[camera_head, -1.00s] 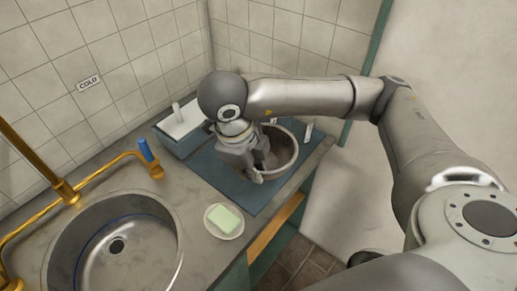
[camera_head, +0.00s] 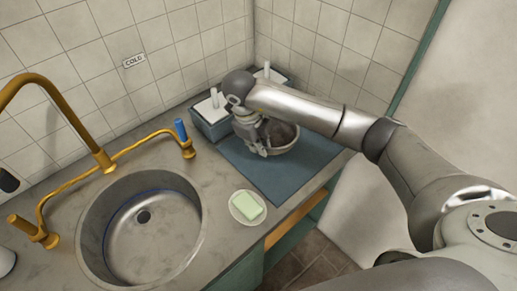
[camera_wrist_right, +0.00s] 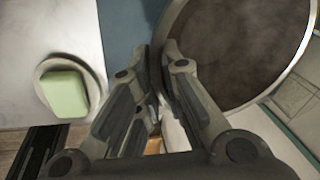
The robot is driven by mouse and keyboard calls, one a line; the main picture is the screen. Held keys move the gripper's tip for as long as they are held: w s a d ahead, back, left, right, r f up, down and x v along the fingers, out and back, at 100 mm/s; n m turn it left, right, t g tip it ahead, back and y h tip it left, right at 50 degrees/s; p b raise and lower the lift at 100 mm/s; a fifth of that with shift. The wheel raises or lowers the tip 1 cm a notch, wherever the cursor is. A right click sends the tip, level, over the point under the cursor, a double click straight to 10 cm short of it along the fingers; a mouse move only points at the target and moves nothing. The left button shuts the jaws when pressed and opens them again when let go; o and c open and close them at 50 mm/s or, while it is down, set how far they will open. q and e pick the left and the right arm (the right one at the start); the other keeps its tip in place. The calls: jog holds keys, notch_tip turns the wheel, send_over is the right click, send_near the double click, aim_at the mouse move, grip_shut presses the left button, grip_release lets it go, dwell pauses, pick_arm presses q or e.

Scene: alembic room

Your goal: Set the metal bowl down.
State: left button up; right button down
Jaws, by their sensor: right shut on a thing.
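The metal bowl (camera_head: 286,142) is at the back part of the blue mat (camera_head: 290,178) on the counter. It looks roughly level, and I cannot tell whether its base touches the mat. My right gripper (camera_head: 264,150) is shut on the bowl's left rim. The right wrist view shows the dark inside of the bowl (camera_wrist_right: 235,45) and the fingers (camera_wrist_right: 166,68) of my gripper on either side of its wall. My arm hides the back of the bowl in the head view. My left gripper is not in view.
A green soap bar (camera_head: 247,206) on a white dish (camera_head: 235,213) lies left of the mat's front corner. The sink (camera_head: 150,245) and brass tap (camera_head: 100,160) are further left. White-topped blue boxes (camera_head: 212,120) stand behind the mat. The mat's front part is clear.

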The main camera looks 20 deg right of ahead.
jog(key=shift+w+f, duration=0.2)
jog(key=shift+f, duration=0.05)
jog(key=x, duration=0.1)
jog(key=p+x, duration=0.1)
jog(key=x, duration=0.1)
jog(key=shift+a+f, duration=0.15)
jog(key=shift+a, duration=0.2)
jog(key=shift+f+b, duration=0.25)
jog(key=shift+b, duration=0.05)
jog(key=c, duration=1.6)
grip_release()
jog(key=shift+r, duration=0.1)
jog(key=shift+o, duration=0.2)
